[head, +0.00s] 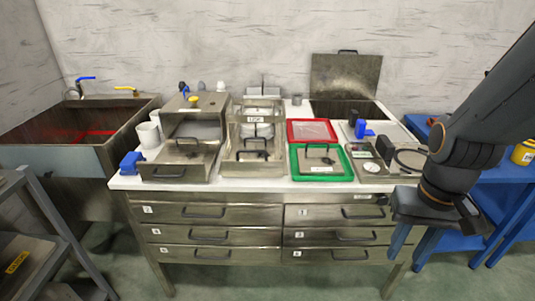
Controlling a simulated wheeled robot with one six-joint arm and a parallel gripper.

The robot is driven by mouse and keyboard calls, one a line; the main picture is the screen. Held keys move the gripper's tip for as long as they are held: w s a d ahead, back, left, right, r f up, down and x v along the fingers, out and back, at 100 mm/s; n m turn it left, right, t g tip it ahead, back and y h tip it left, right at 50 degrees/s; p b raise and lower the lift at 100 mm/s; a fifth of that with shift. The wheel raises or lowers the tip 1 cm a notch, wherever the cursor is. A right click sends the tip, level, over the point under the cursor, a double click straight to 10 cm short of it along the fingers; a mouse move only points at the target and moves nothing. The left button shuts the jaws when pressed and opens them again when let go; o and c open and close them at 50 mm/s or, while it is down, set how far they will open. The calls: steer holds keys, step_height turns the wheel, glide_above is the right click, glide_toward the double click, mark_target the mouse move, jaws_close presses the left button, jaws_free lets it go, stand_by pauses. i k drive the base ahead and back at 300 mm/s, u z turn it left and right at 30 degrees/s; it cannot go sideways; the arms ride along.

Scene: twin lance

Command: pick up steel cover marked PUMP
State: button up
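I cannot read the word PUMP on any cover. A flat steel cover with a dark handle and a small white label (320,158) lies in the green tray (348,177) on the worktop. Other steel pieces with handles stand to its left: one at the front left (180,160) and one in the middle (252,150). A large steel lid (345,78) stands upright at the back. My gripper (437,238) hangs at the right, in front of the bench's right end and apart from the covers. Its fingers look spread, with nothing seen between them.
A red tray (311,131) lies behind the green one. A steel plate with dark parts (385,165) is to the right. Numbered drawers (205,213) fill the bench front. A sink (75,125) is at the left, a blue table (505,175) at the right. The worktop is crowded.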

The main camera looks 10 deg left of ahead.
mark_target(176, 152)
steer(key=u, duration=0.1)
steer(key=i, duration=0.6)
steer(key=u, duration=0.9)
steer(key=i, duration=0.45)
steer(key=u, duration=0.4)
